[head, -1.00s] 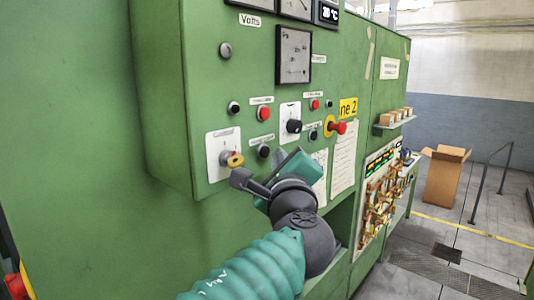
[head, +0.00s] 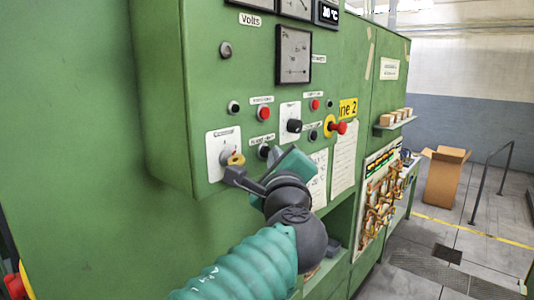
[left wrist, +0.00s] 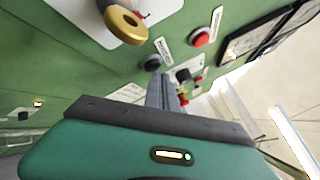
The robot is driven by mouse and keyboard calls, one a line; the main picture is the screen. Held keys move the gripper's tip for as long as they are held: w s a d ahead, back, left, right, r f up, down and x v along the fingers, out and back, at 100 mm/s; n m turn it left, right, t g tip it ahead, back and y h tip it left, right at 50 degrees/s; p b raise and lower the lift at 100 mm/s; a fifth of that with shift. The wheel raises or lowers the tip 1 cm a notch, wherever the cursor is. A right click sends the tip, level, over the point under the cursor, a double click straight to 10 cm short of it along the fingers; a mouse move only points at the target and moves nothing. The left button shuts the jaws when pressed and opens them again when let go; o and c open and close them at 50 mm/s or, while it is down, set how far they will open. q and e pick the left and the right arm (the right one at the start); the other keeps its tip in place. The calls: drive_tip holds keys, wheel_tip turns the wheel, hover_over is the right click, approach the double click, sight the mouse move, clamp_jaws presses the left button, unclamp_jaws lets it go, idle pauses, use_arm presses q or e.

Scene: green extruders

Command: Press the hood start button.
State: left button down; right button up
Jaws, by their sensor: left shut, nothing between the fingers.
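The green panel carries a black push button (head: 263,152) under a small white label too blurred to read, with a red button (head: 263,113) above it. In the left wrist view the black button (left wrist: 152,62) shows just beyond the fingertips, and the red button (left wrist: 200,37) is farther up right. My left gripper (head: 275,154) is shut and empty, its grey tips just right of the black button. In the left wrist view its fingers (left wrist: 163,88) point up toward the panel. I cannot tell whether they touch the button. My right gripper is not in view.
A key switch (head: 234,159) on a white plate sits left of the black button. A black rotary knob (head: 294,126) and a red emergency knob (head: 338,128) stick out to the right. An open cardboard box (head: 445,178) stands on the floor at right.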

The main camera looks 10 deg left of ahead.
use_arm(q)
drive_tip(key=shift+w+a, duration=0.25)
drive_tip(key=shift+a, duration=0.05)
idle(0.5)
drive_tip(key=shift+d, duration=0.1)
drive_tip(key=shift+s+d+b, duration=0.3)
drive_tip(key=shift+s+d, duration=0.15)
idle(0.4)
drive_tip(key=s+d, duration=0.1)
drive_tip(key=d, duration=0.1)
drive_tip(key=s+d, duration=0.2)
drive_tip(key=shift+d+b, duration=0.15)
drive_tip(key=shift+b, duration=0.15)
idle(0.4)
drive_tip(key=shift+f, duration=0.1)
